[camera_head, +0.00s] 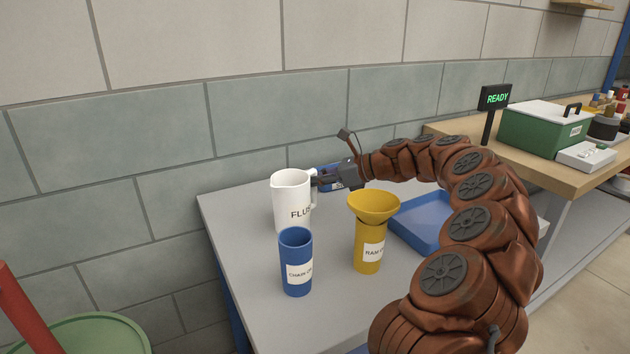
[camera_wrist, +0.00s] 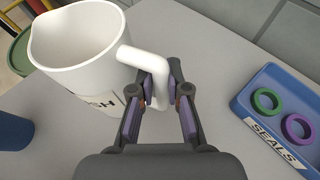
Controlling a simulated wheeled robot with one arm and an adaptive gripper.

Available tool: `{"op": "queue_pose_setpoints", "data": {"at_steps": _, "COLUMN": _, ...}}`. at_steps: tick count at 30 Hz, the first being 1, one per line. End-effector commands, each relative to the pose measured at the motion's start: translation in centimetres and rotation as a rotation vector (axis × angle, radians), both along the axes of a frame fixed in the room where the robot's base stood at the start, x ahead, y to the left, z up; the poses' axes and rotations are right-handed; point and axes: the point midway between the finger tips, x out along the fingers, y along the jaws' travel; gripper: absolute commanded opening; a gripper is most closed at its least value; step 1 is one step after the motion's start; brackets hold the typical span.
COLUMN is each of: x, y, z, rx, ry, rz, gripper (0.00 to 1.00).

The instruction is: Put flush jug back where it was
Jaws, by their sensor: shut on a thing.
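The flush jug (camera_head: 291,193) is white, with a label that is partly readable. It is upright at the back left of the grey table (camera_head: 330,300), near the block wall. It also shows in the wrist view (camera_wrist: 80,45), with its handle (camera_wrist: 150,68) pointing toward my gripper. My gripper (camera_wrist: 158,95) has its two fingers on either side of the handle and is shut on it. In the head view my gripper (camera_head: 322,180) reaches the jug from the right. I cannot tell whether the jug's base touches the table.
A blue cup (camera_head: 296,262) stands in front of the jug. A yellow container with a funnel top (camera_head: 369,245) stands right of it. A blue seals tray (camera_wrist: 262,128) holds green and purple rings. A blue tray (camera_head: 424,222) lies further right. A wooden bench (camera_head: 560,175) adjoins.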

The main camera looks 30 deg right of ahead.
Motion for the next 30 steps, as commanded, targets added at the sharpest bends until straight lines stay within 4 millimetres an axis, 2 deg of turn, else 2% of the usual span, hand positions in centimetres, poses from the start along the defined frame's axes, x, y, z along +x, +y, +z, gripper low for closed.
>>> {"op": "queue_pose_setpoints", "data": {"at_steps": 5, "x": 0.0, "y": 0.0, "z": 0.0, "rx": 0.002, "ry": -0.001, "rz": 0.000, "gripper": 0.00}}
{"op": "queue_pose_setpoints", "data": {"at_steps": 6, "x": 0.0, "y": 0.0, "z": -0.1, "rx": 0.000, "ry": 0.000, "rz": 0.000, "gripper": 0.17}}
{"op": "queue_pose_setpoints", "data": {"at_steps": 13, "x": 0.0, "y": 0.0, "z": -0.1, "rx": 0.000, "ry": 0.000, "rz": 0.000, "gripper": 0.40}}
{"op": "queue_pose_setpoints", "data": {"at_steps": 23, "x": 0.0, "y": -0.1, "z": 0.1, "rx": 0.001, "ry": -0.001, "rz": 0.000, "gripper": 0.40}}
{"op": "queue_pose_setpoints", "data": {"at_steps": 30, "x": -2.0, "y": -2.2, "z": 1.4, "rx": 0.000, "ry": -0.002, "rz": -0.004, "gripper": 0.40}}
